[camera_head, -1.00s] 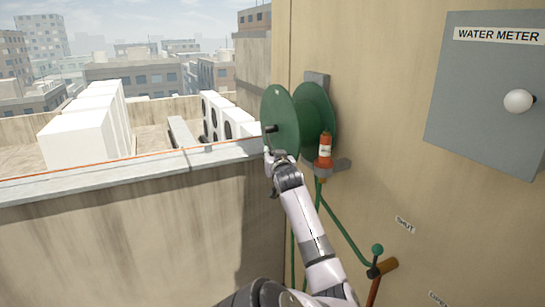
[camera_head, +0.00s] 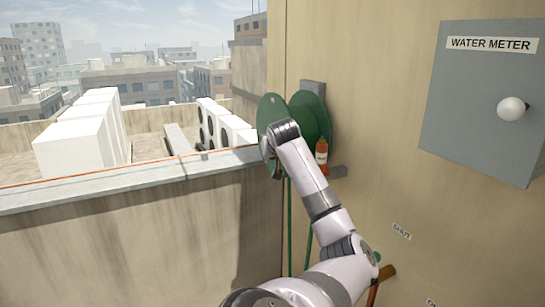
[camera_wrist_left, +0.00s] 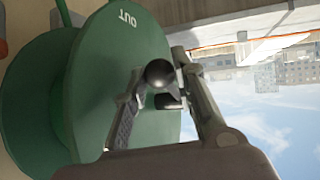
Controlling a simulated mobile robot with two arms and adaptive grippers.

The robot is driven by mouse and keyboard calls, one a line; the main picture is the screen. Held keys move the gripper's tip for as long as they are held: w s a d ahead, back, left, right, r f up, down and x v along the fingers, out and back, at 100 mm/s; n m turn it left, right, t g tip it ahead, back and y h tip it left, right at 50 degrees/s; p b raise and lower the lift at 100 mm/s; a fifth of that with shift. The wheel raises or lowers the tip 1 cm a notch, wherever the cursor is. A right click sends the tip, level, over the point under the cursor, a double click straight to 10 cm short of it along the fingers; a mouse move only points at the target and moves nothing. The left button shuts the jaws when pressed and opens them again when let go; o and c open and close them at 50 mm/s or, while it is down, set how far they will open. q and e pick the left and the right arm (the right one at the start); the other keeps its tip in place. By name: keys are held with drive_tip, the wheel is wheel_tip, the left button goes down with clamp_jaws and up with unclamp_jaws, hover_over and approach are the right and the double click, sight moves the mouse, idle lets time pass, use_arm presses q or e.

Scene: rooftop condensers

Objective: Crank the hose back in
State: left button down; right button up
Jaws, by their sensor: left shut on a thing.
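A green hose reel (camera_head: 317,112) with two discs is mounted on the beige wall. It fills the left of the left wrist view (camera_wrist_left: 55,95), with the word OUT on its near disc. A dark round crank knob (camera_wrist_left: 159,73) stands out from that disc. My left gripper (camera_wrist_left: 160,88) is shut around the knob. In the head view my wrist and forearm cover the knob and the left part of the reel. A thin orange line (camera_head: 110,173), which looks like the hose, runs along the parapet top toward the reel. My right gripper is not in view.
A grey water meter box (camera_head: 480,85) with a white knob is on the wall at right. The parapet wall (camera_head: 130,240) stands at left.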

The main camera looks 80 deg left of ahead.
use_arm(q)
drive_tip(key=shift+r, duration=0.1)
drive_tip(key=c, duration=1.6)
unclamp_jaws()
drive_tip(key=v, duration=1.2)
drive_tip(key=shift+c, duration=0.3)
